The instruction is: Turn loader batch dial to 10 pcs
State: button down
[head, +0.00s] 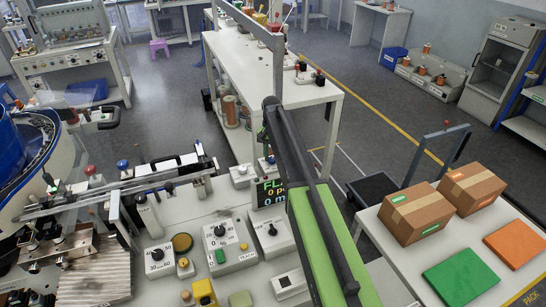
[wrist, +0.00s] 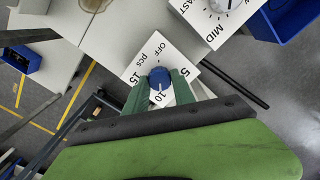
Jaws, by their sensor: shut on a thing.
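The batch dial is a white plate (wrist: 138,68) marked OFF, 5, 10, 15 and pcs, in the middle of the wrist view. Its round blue knob (wrist: 159,73) sits between the green fingers of my gripper (wrist: 162,80), which is shut on it. A pale mark on the knob appears to point toward the 10, at the side nearest my gripper. In the head view I cannot make out this dial or the fingers; my green arm crosses that part.
A MID/FAST dial plate (wrist: 222,14) is close by at the upper right of the wrist view, with a blue bin (wrist: 290,18) beyond. In the head view, other dial boxes (head: 228,246) stand on the bench left of my arm; cartons (head: 415,212) stand right.

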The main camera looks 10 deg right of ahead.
aim_at(272, 159)
jog(key=shift+w, duration=0.1)
jog(key=c, duration=1.1)
grip_release()
jog(key=shift+o, duration=0.2)
notch_tip(272, 159, up, 18)
jog(key=p, duration=1.7)
jog(key=shift+f, duration=0.25)
